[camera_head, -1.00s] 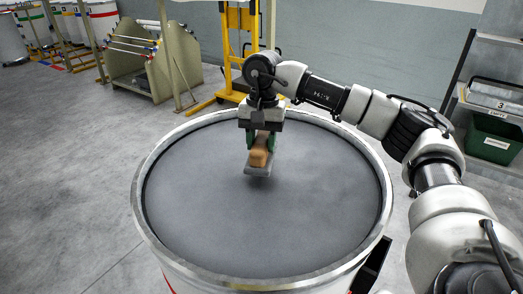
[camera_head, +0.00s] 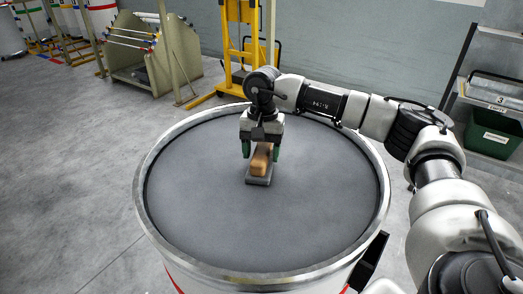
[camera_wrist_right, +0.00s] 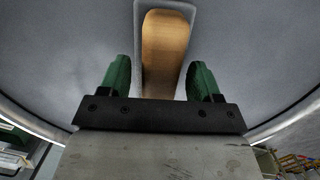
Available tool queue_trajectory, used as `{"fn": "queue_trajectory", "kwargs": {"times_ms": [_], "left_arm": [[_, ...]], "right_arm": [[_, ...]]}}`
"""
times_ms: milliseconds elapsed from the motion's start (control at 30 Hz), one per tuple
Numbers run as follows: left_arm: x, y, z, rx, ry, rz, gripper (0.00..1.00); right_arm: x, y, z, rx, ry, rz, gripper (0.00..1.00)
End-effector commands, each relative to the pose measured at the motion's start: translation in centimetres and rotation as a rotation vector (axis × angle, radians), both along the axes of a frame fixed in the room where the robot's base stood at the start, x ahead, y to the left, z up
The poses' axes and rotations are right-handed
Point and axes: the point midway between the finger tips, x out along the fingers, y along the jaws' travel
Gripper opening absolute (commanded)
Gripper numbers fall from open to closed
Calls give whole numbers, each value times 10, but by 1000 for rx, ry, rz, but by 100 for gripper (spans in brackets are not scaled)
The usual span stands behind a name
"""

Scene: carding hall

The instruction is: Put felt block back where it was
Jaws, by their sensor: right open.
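The felt block (camera_head: 258,180) has a grey base and a tan wooden handle. It rests on the dark grey round top of the drum (camera_head: 205,195), just behind its middle. My right gripper (camera_head: 262,152) is over the block, with its green fingers open on either side of the wooden handle. In the right wrist view the handle (camera_wrist_right: 164,50) lies between and beyond the open fingers (camera_wrist_right: 160,82), with a gap on both sides. My left gripper does not show.
The drum has a raised metal rim (camera_head: 140,190). A yellow lifting frame (camera_head: 232,50) and a beige rack (camera_head: 150,65) stand on the floor behind. A shelf with a green bin (camera_head: 492,132) is at the right. Most of the drum top is clear.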

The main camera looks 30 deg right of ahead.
Motion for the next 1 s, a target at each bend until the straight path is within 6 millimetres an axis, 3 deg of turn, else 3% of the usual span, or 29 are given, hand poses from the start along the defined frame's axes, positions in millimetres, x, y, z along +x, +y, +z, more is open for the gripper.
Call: {"fn": "queue_trajectory", "kwargs": {"times_ms": [233, 700, 1000], "left_arm": [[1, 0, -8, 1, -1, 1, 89], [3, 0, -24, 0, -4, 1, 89], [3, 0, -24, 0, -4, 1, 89]], "right_arm": [[3, -1, 19, 0, -4, 0, 63], [10, -9, 110, 0, -1, 0, 63], [10, -10, 121, 0, 0, 0, 63]]}}
